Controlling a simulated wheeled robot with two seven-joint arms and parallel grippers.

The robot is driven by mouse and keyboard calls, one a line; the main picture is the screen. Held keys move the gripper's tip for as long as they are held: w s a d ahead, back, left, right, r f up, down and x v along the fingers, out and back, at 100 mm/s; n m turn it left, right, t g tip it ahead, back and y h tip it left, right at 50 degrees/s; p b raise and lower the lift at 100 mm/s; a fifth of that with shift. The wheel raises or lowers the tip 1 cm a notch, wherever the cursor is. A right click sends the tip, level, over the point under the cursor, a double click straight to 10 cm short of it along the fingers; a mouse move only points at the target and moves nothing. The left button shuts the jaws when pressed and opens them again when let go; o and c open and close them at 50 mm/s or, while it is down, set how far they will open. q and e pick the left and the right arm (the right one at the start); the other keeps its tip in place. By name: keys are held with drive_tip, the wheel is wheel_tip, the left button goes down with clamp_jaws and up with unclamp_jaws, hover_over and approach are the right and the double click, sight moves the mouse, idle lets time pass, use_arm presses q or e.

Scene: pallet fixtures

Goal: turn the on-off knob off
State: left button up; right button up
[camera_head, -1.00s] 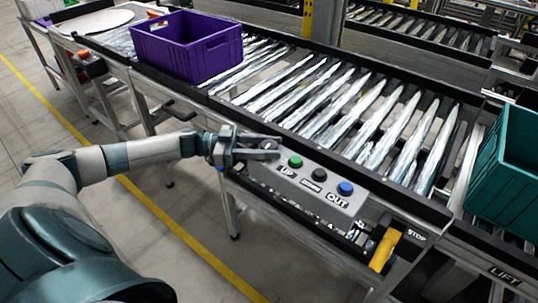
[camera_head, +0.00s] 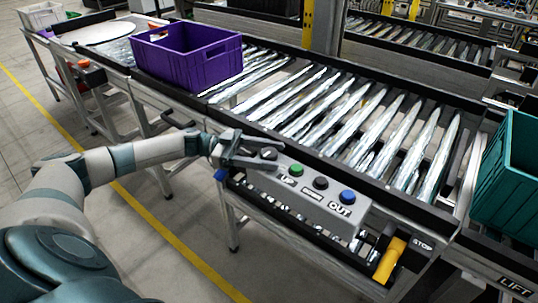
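A grey control box (camera_head: 300,202) is fixed along the near side of the roller conveyor. At its left end a dark round knob (camera_head: 268,154) shows; I take it for the on-off knob. My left gripper (camera_head: 279,156) is open, with its two fingers apart on either side of this knob. I cannot tell whether the fingers touch it, and which way the knob is turned is too small to see. To its right are a green button (camera_head: 297,170), a black button (camera_head: 320,183) and a blue button (camera_head: 347,197). My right gripper is not in view.
A purple crate (camera_head: 187,62) stands on the conveyor at the back left. A teal crate (camera_head: 510,180) is at the right edge. A yellow handle (camera_head: 390,259) by the STOP label sits right of the box. The rollers (camera_head: 330,115) behind the box are bare.

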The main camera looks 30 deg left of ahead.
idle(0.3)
use_arm(q)
drive_tip(key=shift+s+a, duration=0.15)
drive_tip(key=shift+a, duration=0.3)
drive_tip(key=b+v, duration=0.4)
drive_tip(key=v, duration=1.2)
drive_tip(key=shift+a+b, duration=0.2)
drive_tip(key=shift+b, duration=0.1)
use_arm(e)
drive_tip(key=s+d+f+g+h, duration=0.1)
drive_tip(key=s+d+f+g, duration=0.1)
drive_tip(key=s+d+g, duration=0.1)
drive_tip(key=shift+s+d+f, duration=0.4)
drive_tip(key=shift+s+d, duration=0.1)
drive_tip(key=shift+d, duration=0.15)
use_arm(q)
drive_tip(key=shift+s, duration=0.1)
